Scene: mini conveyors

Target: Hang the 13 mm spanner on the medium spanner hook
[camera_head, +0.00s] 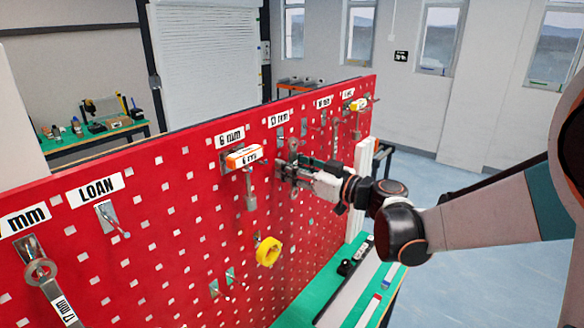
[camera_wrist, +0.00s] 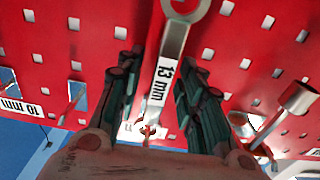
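The 13 mm spanner (camera_wrist: 170,60) is a grey metal spanner with a white "13 mm" tag. It lies between my two fingers in the wrist view, in front of the red pegboard. A ring end shows at the top edge there. My gripper (camera_wrist: 158,75) looks open, with narrow gaps beside the handle. In the head view my gripper (camera_head: 287,171) is close to the board, under the "13 mm" label (camera_head: 278,119). A ring end (camera_head: 293,145) shows just above the fingers. A hook tip (camera_wrist: 148,131) shows near the spanner's lower end in the wrist view; whether they touch is unclear.
A yellow tape roll (camera_head: 268,251) hangs lower. The LOAN hook (camera_head: 108,216) is empty. A 17 mm spanner (camera_head: 52,290) hangs at far left. A green bench (camera_head: 310,308) stands below.

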